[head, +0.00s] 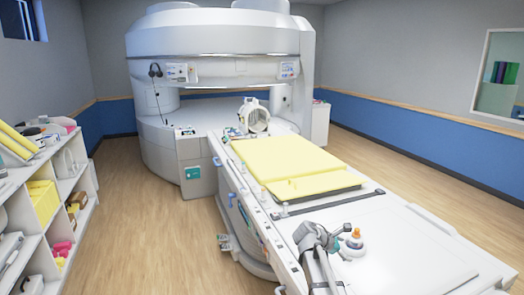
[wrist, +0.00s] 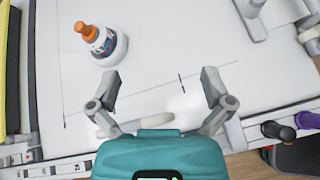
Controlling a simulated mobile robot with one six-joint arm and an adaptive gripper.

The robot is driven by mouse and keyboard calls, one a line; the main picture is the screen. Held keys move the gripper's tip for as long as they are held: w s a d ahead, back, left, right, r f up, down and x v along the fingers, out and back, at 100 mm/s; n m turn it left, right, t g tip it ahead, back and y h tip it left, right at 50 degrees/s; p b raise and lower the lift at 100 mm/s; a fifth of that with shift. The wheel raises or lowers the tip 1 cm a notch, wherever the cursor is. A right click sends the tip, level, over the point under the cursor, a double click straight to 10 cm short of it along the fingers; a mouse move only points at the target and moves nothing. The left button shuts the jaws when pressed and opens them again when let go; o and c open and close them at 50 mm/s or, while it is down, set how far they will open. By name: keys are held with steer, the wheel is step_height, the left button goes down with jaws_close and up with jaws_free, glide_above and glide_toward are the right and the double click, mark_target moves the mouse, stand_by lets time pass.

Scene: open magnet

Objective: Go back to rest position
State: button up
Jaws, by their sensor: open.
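My gripper (wrist: 160,75) shows in the wrist view with its two grey fingers spread wide. Its teal body fills the bottom middle. No object is held between the fingertips; the white table surface lies beneath them. A white bottle with an orange cap (wrist: 102,42) stands beyond the left finger, apart from it. In the head view the bottle (head: 352,246) stands on the near part of the white patient table (head: 405,250). A grey jointed structure is close to the bottle's left there; I cannot clearly make out my fingers in that view.
A yellow pad (head: 285,160) covers the table's far part, leading to the large white scanner (head: 220,40). A white ring-shaped coil (head: 254,117) stands at the table's far end. White shelves (head: 65,190) with supplies line the left. Wooden floor is free between shelves and table.

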steer(key=s+a+f+m+g+y, duration=0.1)
steer(key=s+a+f+m+y, duration=0.4)
steer(key=s+m, duration=0.35)
steer(key=s+a+f+m+g+y, duration=0.1)
steer(key=s+a+f+m+y, duration=0.3)
steer(key=s+a+m+y, duration=0.35)
steer(key=s+f+m+g+h+b, duration=0.1)
steer(key=s+f+b, duration=0.2)
steer(key=f+b, duration=0.3)
steer(key=shift+s+d+m, duration=0.35)
steer(key=shift+m, duration=0.05)
steer(key=shift+r+h, duration=0.1)
steer(key=shift+h, duration=0.15)
steer(key=shift+s, duration=0.1)
